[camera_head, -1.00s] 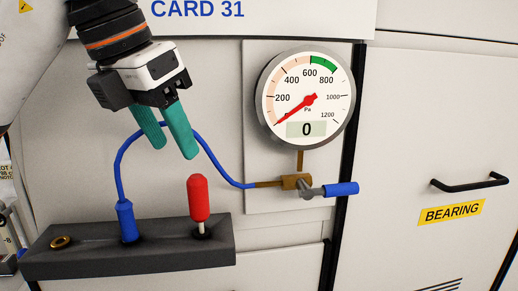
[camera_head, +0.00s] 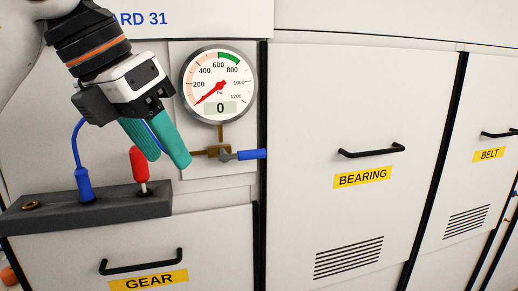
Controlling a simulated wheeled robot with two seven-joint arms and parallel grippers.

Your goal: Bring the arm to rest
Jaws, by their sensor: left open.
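My left gripper (camera_head: 166,158) has teal fingers and is at the upper left. It is open with nothing between its fingers, in front of the panel just left of the gauge. The round gauge (camera_head: 218,85) reads 0. A red-handled plug (camera_head: 139,163) stands in the dark grey block (camera_head: 115,209), just below the fingers in the picture. A blue plug (camera_head: 83,184) with a blue hose stands in the same block. My right gripper is not in view.
A brass valve with a blue handle (camera_head: 252,154) sits below the gauge. Cabinet doors marked GEAR (camera_head: 148,280), BEARING (camera_head: 362,177) and BELT (camera_head: 489,154) have black protruding handles. An empty brass-ringed hole (camera_head: 31,205) is at the block's left.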

